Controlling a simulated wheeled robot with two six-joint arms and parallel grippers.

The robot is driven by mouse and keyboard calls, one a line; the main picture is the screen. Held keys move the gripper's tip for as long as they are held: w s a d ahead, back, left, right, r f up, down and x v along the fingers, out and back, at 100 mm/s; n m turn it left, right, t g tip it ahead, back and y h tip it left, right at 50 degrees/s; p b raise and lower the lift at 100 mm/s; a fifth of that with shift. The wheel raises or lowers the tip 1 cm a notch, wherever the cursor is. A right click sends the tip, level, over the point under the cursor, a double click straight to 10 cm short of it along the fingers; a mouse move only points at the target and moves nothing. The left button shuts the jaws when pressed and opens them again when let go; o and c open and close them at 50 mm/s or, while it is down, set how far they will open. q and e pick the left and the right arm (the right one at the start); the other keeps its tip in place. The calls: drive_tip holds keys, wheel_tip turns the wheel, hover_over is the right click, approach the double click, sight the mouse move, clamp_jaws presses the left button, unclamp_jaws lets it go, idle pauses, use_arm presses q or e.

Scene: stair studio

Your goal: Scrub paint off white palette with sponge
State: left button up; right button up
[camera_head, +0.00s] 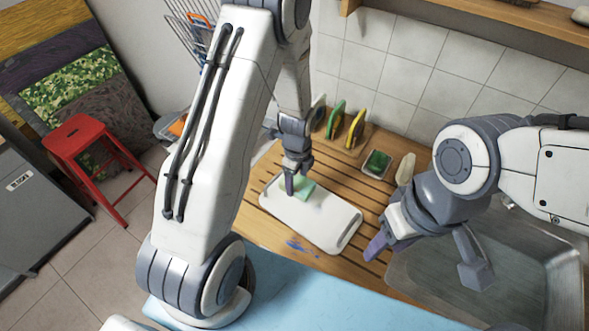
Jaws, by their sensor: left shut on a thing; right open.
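The white palette (325,223) lies flat on the slatted wooden counter in the middle of the head view. A faint smudge shows on its surface. My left gripper (291,186) points down over the palette's upper left part and is shut on a light green sponge (304,189). The sponge is at the palette's surface; the gripper fingers hide part of it. My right gripper (420,255) is open and empty, to the right of the palette near the sink, with one finger close to the palette's right end.
A metal sink (520,275) lies at the right. Behind the palette stand green and yellow upright items (355,130) and a small dish with a green pad (377,163). Blue paint marks (301,247) stain the counter in front. A red stool (85,135) stands at far left.

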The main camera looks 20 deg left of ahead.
use_arm(q)
drive_tip(key=shift+r+p, duration=0.7)
drive_tip(key=shift+r, duration=0.5)
